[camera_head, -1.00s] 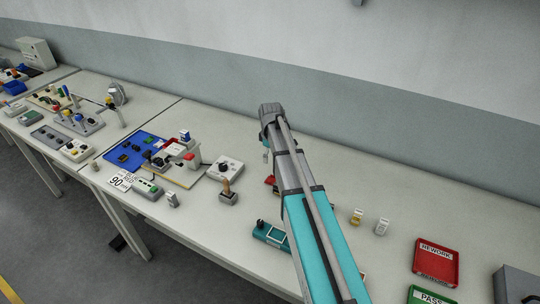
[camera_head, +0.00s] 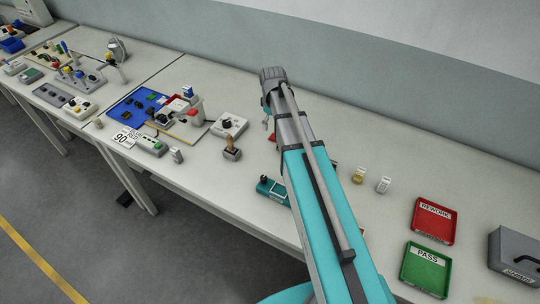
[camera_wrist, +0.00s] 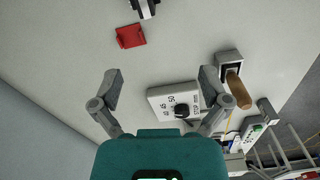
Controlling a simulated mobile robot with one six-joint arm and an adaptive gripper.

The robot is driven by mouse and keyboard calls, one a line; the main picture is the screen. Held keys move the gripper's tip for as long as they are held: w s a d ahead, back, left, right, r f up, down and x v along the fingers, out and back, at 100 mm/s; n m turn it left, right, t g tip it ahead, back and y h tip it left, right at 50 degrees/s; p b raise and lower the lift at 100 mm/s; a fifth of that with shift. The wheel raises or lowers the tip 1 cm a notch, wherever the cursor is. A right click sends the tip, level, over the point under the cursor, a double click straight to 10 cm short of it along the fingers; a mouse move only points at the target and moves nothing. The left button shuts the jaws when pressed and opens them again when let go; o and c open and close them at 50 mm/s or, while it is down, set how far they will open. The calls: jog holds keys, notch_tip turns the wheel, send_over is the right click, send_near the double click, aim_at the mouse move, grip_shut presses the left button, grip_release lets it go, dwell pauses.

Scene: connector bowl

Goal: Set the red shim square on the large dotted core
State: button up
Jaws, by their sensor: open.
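A small red square piece (camera_wrist: 130,36), which looks like the shim, lies flat on the table in the wrist view, ahead of my gripper and left of centre. A bit of red (camera_head: 272,137) shows beside my arm in the head view. My gripper (camera_wrist: 160,88) is open and empty above the table, its fingers wide apart. A black and light grey part (camera_wrist: 146,8) is cut off by the top edge, close to the red piece. I cannot make out which thing is the large dotted core; my arm hides part of the table.
A white dial box (camera_wrist: 176,101) and a block with a wooden handle (camera_wrist: 234,88) lie below and right in the wrist view. In the head view, a red REWORK tray (camera_head: 434,221), a green PASS tray (camera_head: 425,270) and a grey box (camera_head: 515,254) stand at the right.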

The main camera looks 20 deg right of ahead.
jog(key=s+a+m, duration=0.3)
jog(key=s, duration=0.5)
jog(key=s+a+m, duration=0.3)
jog(key=s, duration=0.6)
jog(key=shift+s+m, duration=0.15)
jog(key=shift+m, duration=0.25)
jog(key=shift+w, duration=0.25)
jog(key=c, duration=0.4)
jog(key=w+d+n, duration=0.2)
jog(key=w+n, duration=0.1)
jog(key=w, duration=0.4)
jog(key=w+d+r+n+p, duration=0.1)
jog(key=w+d+n, duration=0.1)
jog(key=w, duration=0.5)
jog(key=w+d+n, duration=0.3)
jog(key=w+n, duration=0.1)
jog(key=w, duration=0.2)
jog(key=shift+w+r, duration=0.25)
jog(key=shift+w, duration=0.15)
jog(key=c, duration=0.3)
jog(key=shift+f, duration=0.2)
jog(key=b, duration=0.8)
send_over(272, 141)
notch_tip(272, 141, down, 8)
jog(key=shift+f, duration=0.15)
